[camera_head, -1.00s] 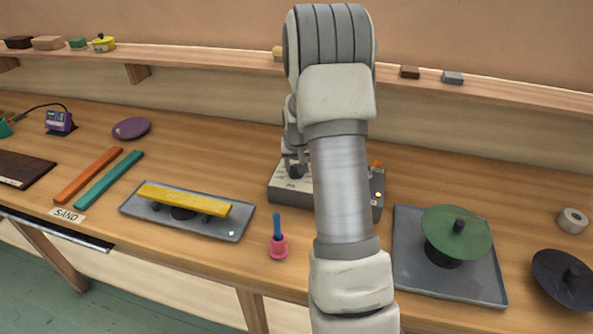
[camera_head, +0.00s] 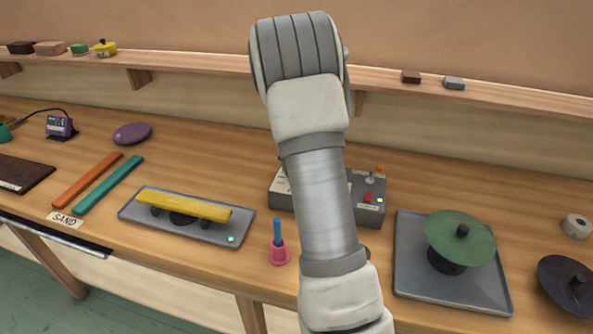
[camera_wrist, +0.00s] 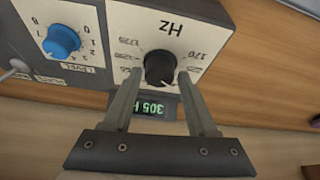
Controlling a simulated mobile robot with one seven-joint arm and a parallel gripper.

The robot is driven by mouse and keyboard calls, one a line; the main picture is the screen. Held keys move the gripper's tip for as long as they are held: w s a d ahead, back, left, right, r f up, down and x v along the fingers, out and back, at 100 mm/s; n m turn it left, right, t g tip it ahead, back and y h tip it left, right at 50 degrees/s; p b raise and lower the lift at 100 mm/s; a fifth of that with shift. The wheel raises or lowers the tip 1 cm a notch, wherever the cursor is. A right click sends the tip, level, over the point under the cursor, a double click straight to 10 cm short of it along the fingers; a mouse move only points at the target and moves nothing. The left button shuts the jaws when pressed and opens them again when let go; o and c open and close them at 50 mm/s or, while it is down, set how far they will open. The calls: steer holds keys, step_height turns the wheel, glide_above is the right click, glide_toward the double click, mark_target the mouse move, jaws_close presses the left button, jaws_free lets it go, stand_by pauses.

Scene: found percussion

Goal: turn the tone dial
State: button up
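The tone dial (camera_wrist: 160,68) is a black knob on a pale panel marked "Hz", with numbers around it, in the wrist view. A green display (camera_wrist: 152,108) beside it reads 305 H, upside down. My gripper (camera_wrist: 160,73) has one finger on each side of the dial, with only a thin gap showing; firm contact cannot be made out. The dial and gripper are hidden behind my arm in the head view, where the grey box (camera_head: 367,213) shows on both sides of the arm.
A blue level knob (camera_wrist: 62,41) is left of the dial in the wrist view. In the head view, a pink holder (camera_head: 279,255) with a blue stick and a tray (camera_head: 407,283) under a green disc (camera_head: 460,238) stand near the box. A yellow bar (camera_head: 184,204) lies left.

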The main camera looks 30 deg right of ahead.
steer(key=shift+o, duration=1)
steer(key=shift+r, duration=0.1)
steer(key=v, duration=1.7)
steer(key=shift+r, duration=0.15)
